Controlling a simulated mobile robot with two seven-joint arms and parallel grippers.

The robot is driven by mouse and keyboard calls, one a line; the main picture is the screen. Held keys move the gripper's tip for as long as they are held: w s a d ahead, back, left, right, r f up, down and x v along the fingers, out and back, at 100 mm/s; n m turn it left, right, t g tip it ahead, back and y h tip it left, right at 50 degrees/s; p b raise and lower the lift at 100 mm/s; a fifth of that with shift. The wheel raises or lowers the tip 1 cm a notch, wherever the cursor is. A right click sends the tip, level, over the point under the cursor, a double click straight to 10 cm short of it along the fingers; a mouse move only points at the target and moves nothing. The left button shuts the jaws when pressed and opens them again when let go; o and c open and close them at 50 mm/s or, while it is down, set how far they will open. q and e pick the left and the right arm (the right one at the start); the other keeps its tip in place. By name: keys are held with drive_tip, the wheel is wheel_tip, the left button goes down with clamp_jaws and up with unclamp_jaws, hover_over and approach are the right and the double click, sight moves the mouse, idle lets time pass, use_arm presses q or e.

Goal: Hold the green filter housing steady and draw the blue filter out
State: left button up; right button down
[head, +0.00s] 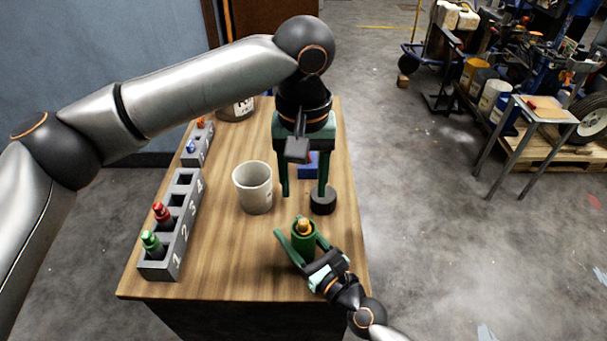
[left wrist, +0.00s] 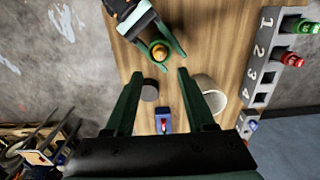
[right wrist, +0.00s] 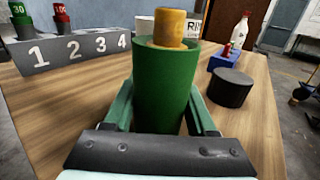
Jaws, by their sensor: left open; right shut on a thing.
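The green filter housing (head: 303,240) stands upright near the table's front. An orange-yellow cylinder (head: 305,226) sticks out of its top; I see no blue on it. The right wrist view shows the housing (right wrist: 165,85) and the orange-yellow cylinder (right wrist: 169,27) close up. My right gripper (head: 299,236) is shut on the housing from the front right. My left gripper (head: 304,190) is open and empty, pointing down behind the housing; its fingers also show in the left wrist view (left wrist: 160,73). It is apart from the cylinder. The cylinder's lower part is hidden inside the housing.
A white cup (head: 253,187) stands left of my left gripper, a black round block (head: 323,200) close to its right finger. A blue block (head: 308,165) lies behind. A numbered grey rack (head: 158,268) holds green and red pieces; a smaller rack (head: 190,159) holds blue and orange ones.

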sight(304, 222)
use_arm(q)
drive_tip(key=shift+f, duration=4.35)
clamp_jaws()
